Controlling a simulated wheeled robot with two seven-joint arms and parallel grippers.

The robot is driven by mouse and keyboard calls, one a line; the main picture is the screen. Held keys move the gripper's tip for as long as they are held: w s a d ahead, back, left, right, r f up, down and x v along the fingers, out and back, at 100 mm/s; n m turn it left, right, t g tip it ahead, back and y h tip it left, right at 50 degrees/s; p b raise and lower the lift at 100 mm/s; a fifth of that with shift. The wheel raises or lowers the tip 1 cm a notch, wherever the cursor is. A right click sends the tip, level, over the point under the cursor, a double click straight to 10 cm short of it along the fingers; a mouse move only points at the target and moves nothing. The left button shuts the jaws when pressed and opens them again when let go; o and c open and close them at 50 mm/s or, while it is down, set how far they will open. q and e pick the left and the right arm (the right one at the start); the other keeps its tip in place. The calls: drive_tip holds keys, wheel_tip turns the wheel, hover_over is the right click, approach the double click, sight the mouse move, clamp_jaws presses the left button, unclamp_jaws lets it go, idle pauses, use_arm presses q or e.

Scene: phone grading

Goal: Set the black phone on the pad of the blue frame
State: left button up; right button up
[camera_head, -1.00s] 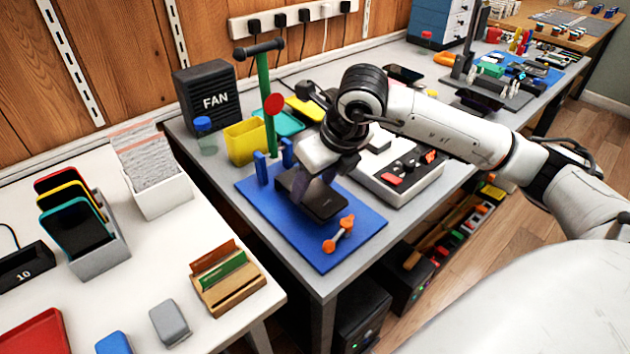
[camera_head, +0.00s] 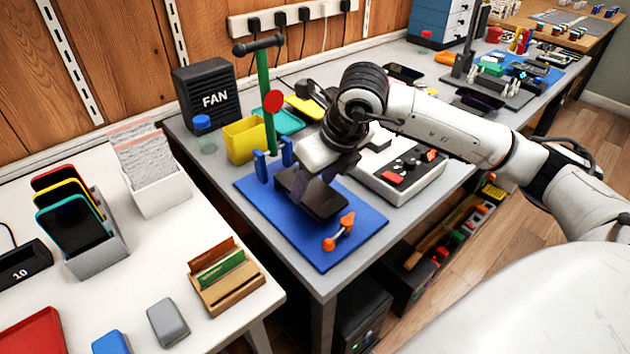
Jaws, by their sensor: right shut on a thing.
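The blue frame (camera_head: 270,238) is a flat blue base plate on the grey table, with a green post (camera_head: 268,110), a red disc, small blue uprights and an orange clamp (camera_head: 340,231). A dark phone (camera_head: 322,202) is over the plate's middle, with the gripper at its far edge. My right gripper (camera_head: 318,176) comes down from above and is shut on the phone. The pad is hidden beneath the phone and gripper, and I cannot tell whether the phone touches it. My left gripper is not in view.
A yellow bin (camera_head: 245,141) and a black fan box (camera_head: 207,98) stand behind the frame. A grey console with buttons (camera_head: 405,175) is close on the right. On the white table at left are a rack of phones (camera_head: 98,258) and a wooden card holder (camera_head: 228,290).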

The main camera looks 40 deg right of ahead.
idle(0.3)
drive_tip(key=o, duration=1.7)
drive_tip(key=shift+r+p, duration=0.35)
drive_tip(key=shift+r, duration=0.3)
wheel_tip(320, 180, up, 7)
drive_tip(key=p, duration=0.4)
drive_tip(key=shift+s+f, duration=0.1)
idle(0.4)
